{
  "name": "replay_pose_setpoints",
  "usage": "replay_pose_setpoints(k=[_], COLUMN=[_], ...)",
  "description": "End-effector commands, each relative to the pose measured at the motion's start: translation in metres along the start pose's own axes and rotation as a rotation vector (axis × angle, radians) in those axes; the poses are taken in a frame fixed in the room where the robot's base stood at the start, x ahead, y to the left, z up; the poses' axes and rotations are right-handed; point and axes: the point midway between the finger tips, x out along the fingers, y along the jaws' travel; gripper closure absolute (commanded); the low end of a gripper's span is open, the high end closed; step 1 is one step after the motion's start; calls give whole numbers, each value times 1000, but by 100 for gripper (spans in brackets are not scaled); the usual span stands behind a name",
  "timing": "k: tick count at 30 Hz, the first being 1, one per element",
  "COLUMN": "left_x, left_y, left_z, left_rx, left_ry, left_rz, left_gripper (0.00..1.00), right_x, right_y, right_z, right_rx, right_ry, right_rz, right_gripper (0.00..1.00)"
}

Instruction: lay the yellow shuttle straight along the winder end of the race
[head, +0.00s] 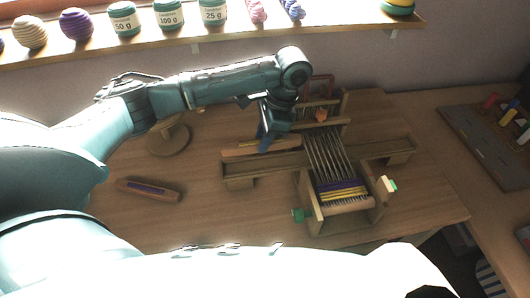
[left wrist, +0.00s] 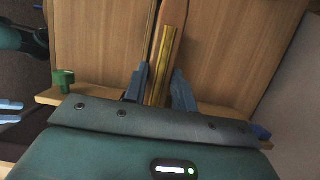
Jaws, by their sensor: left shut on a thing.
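My left gripper (head: 265,143) is shut on the yellow shuttle (head: 240,150), a wooden boat shape with yellow thread. In the left wrist view the yellow shuttle (left wrist: 167,50) stands between the two fingers (left wrist: 158,90), pointing away from the camera. In the head view it lies roughly parallel to the race (head: 265,167), by its left part, just behind it. I cannot tell whether it touches the race. The winder (head: 169,140), with a round wooden base, stands left of the race and is partly hidden by my left arm. My right gripper is not in view.
A second shuttle with purple thread (head: 149,188) lies on the table at front left. The loom (head: 345,205) with its stretched warp stands across the race's middle. A shelf (head: 210,35) of yarn balls and jars runs behind. A grey board with pegs (head: 490,140) is at right.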

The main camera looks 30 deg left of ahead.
Motion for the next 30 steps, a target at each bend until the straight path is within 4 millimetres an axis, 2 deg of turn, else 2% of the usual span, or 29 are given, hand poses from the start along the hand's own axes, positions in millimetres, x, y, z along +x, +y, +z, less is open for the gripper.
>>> replay_pose_setpoints(k=[3,8,15,26,27,30], left_x=[18,29,59,64,64,64], left_y=[0,0,0,0,0,0], left_z=[-6,-9,-18,-20,-20,-20], left_rx=[0,0,-2,-2,-2,-2], left_ry=[-1,0,-1,1,1,1], left_rz=[0,0,0,0,0,-1], left_gripper=[97,97,97,97,72,64], right_x=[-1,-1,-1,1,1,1], right_y=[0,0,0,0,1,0], right_z=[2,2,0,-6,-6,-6], right_rx=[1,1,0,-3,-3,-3], right_ry=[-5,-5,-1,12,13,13], right_rz=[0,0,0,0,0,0], right_gripper=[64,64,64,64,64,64])
